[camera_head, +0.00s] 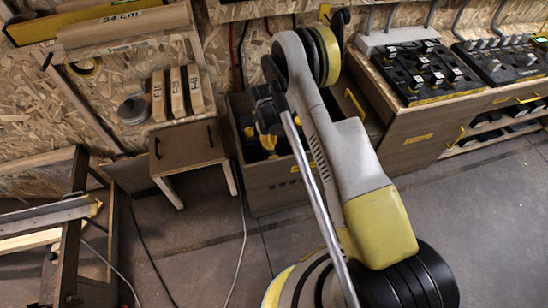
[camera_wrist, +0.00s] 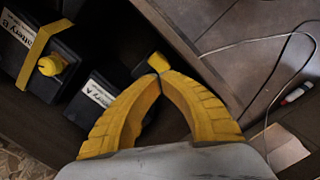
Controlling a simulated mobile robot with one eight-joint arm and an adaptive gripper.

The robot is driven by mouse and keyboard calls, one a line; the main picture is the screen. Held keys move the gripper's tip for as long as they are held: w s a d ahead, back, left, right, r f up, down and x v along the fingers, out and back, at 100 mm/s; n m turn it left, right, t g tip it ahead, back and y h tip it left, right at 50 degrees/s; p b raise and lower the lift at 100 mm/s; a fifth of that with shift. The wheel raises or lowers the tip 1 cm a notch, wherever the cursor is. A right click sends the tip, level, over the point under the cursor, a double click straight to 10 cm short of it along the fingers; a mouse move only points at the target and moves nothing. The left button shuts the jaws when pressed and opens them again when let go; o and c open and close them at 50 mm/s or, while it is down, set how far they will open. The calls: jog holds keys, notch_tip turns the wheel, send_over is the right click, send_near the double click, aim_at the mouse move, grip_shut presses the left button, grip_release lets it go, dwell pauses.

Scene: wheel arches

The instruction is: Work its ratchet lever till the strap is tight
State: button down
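My gripper (camera_wrist: 156,76) has its two yellow fingers brought together at the tips. The tips meet right at a small yellow lever or knob (camera_wrist: 149,65) and seem to touch it. I cannot tell whether it is pinched between them. A black box labelled Battery A (camera_wrist: 92,101) lies just left of the fingers, partly hidden by them. A black box labelled Battery B (camera_wrist: 14,52) at the far left has a yellow strap (camera_wrist: 38,50) and a yellow knob (camera_wrist: 53,65). In the head view my gripper (camera_head: 268,128) reaches down into a brown crate (camera_head: 284,192), mostly hidden by my arm.
The crate's wall (camera_wrist: 190,55) stands close to the right of the fingers. A small wooden stool (camera_head: 188,148) stands left of the crate. A bench with black battery trays (camera_head: 425,72) is at the right. A pale cable (camera_head: 242,235) lies on the open floor.

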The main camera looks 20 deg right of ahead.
aim_at(272, 157)
jog(key=shift+s+d+f+b, duration=0.15)
jog(key=shift+f+b, duration=0.5)
jog(key=shift+f, duration=1.1)
jog(key=shift+s+d+f+b, duration=0.15)
jog(key=shift+f+b, duration=0.5)
jog(key=shift+f, duration=1.05)
jog(key=shift+w, duration=0.1)
jog(key=shift+f, duration=0.1)
jog(key=shift+f, duration=2.1)
